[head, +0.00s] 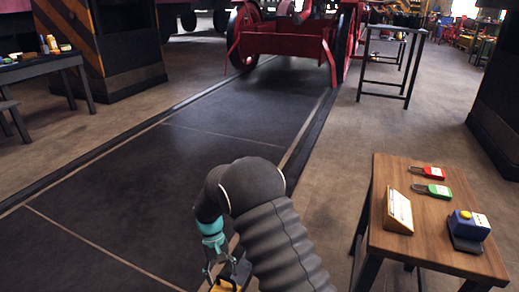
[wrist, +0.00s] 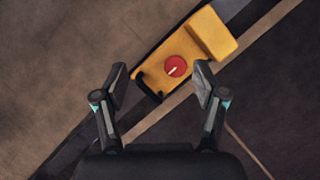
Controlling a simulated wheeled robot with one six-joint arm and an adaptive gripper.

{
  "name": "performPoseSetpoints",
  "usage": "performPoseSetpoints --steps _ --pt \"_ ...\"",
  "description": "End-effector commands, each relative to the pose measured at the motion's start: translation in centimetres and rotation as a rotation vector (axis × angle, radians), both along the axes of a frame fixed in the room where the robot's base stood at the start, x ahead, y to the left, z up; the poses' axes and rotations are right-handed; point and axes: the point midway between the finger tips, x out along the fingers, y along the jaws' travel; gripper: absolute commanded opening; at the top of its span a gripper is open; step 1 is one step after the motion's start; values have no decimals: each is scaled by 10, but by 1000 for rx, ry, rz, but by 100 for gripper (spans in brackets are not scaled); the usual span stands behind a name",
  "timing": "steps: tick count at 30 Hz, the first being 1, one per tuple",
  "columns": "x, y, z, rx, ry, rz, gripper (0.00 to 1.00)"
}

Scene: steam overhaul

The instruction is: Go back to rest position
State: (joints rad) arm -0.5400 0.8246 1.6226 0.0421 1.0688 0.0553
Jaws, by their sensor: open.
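My gripper (wrist: 160,80) is open in the wrist view, its two dark fingers spread wide with nothing held between them. Beyond the fingertips is a yellow box (wrist: 212,33) with a round red knob (wrist: 176,66) and a dark bracket at its near end. I cannot tell how far below the fingers it is. In the head view my gripper (head: 224,268) hangs low at the bottom edge, pointing down, under a teal wrist ring. The yellow box (head: 224,287) shows there only in part, cut by the frame edge. My arm hides some floor.
A wooden table (head: 430,250) on the right holds red (head: 428,172) and green (head: 432,190) padlocks, a sloped wooden block (head: 398,212) and a blue-and-yellow button box (head: 468,228). A red wheeled machine (head: 290,38) stands ahead. The dark floor lane (head: 200,125) is clear.

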Motion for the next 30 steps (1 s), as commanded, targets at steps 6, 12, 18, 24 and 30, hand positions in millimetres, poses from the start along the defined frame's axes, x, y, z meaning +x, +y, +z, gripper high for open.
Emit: performPoseSetpoints --steps 6,12,18,24,30 --pt "-14 -42 80 38 -74 -31 71" --pt "-33 -82 146 74 -151 -69 71" --pt "-58 -122 205 105 -236 -113 71" --pt "-89 -160 255 133 -330 -161 71" --pt "-123 -195 297 154 -430 -213 71"
